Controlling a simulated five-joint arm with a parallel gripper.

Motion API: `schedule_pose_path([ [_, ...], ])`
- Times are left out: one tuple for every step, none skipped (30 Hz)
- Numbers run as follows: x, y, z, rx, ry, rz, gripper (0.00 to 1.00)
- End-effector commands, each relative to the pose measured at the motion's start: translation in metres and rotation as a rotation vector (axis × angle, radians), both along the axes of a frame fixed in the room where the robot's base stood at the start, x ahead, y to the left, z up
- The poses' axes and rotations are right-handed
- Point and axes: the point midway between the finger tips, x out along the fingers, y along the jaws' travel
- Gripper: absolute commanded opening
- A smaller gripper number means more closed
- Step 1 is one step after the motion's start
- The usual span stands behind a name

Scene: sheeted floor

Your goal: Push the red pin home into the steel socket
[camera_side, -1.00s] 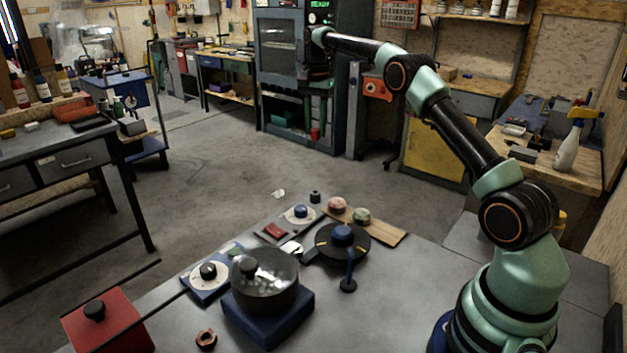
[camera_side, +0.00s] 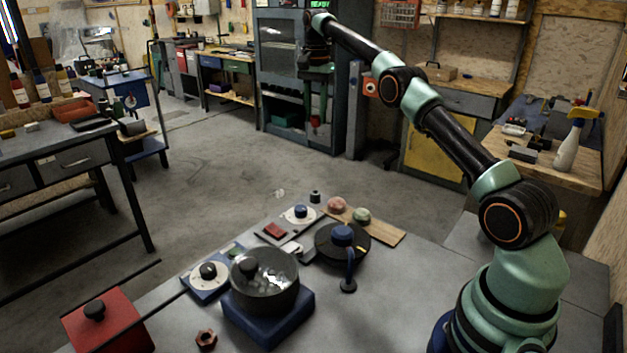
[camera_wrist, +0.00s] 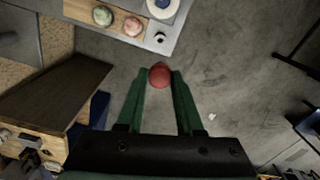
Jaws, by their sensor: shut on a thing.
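My gripper (camera_wrist: 158,80) has two green fingers that are closed around a red, round-ended pin (camera_wrist: 159,75) at their tips. In the side view the gripper (camera_side: 316,112) hangs downward in the air beyond the table's far corner, with the red pin (camera_side: 315,120) at its lower end. A small dark, round fitting (camera_side: 315,196) stands at the far corner of the table; it looks like the socket. It also shows in the wrist view (camera_wrist: 160,37), above the pin in the picture and apart from it. Its inside is too small to make out.
A covered pot (camera_side: 265,295) and red box (camera_side: 110,330) stand nearer.

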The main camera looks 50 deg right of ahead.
Motion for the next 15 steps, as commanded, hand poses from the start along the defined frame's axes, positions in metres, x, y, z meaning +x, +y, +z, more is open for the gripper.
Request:
schedule_pose_path([
  [0.000, 0.000, 0.000, 0.000, 0.000, 0.000, 0.00],
  [0.000, 0.000, 0.000, 0.000, 0.000, 0.000, 0.00],
  [0.000, 0.000, 0.000, 0.000, 0.000, 0.000, 0.00],
  [0.000, 0.000, 0.000, 0.000, 0.000, 0.000, 0.00],
  [0.000, 0.001, 0.000, 0.000, 0.000, 0.000, 0.00],
  [0.001, 0.003, -0.001, 0.001, 0.001, 0.001, 0.00],
  [0.001, 0.005, -0.001, 0.001, 0.001, 0.001, 0.00],
  [0.002, 0.007, -0.001, 0.000, 0.000, 0.001, 0.00],
  [0.003, 0.010, -0.002, 0.000, 0.000, 0.002, 0.00],
  [0.003, 0.014, -0.003, 0.000, 0.002, 0.002, 0.00],
  [0.004, 0.018, -0.004, 0.000, 0.001, 0.003, 0.00],
  [0.005, 0.024, -0.006, 0.000, 0.002, 0.004, 0.00],
  [0.006, 0.029, -0.008, 0.001, 0.001, 0.003, 0.00],
  [0.006, 0.034, -0.010, 0.000, 0.002, 0.004, 0.00],
  [0.006, 0.041, -0.012, 0.000, 0.002, 0.004, 0.00],
])
